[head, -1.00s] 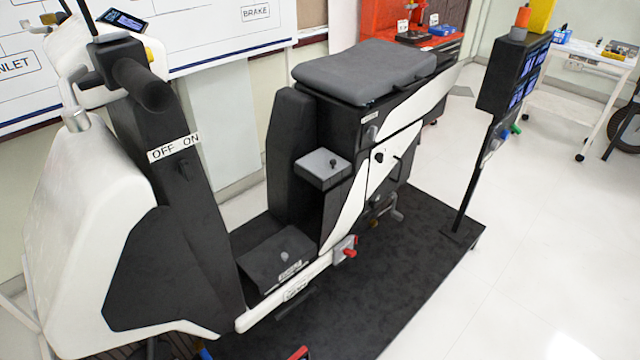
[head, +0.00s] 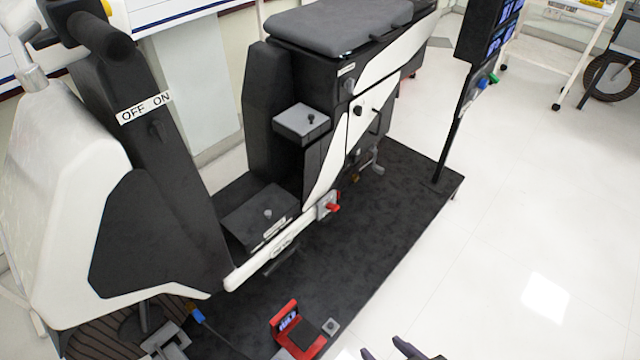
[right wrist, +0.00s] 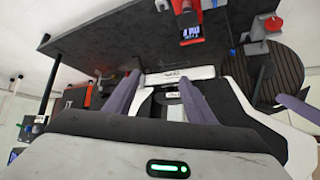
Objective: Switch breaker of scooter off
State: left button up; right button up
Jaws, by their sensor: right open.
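The black and white scooter (head: 130,235) stands on a dark mat. A switch with an "OFF ON" label (head: 145,108) is on its black front column. I cannot tell which of these is the breaker. My right gripper (head: 388,351) is at the bottom edge, apart from the scooter; its fingers (right wrist: 160,90) stand open and empty in the right wrist view. My left gripper is not in view.
A red device with a small screen (head: 292,328) lies on the mat (head: 380,230) at the front. A grey part (head: 165,340) stands at bottom left. A black post with screens (head: 488,30) rises behind right.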

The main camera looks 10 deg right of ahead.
aim_at(334, 207)
jog(key=z, duration=0.95)
jog(key=k, duration=1.2)
jog(key=z, duration=0.8)
jog(key=i, duration=1.6)
jog(key=u, duration=1.7)
jog(key=i, duration=0.65)
jog(key=u, duration=0.7)
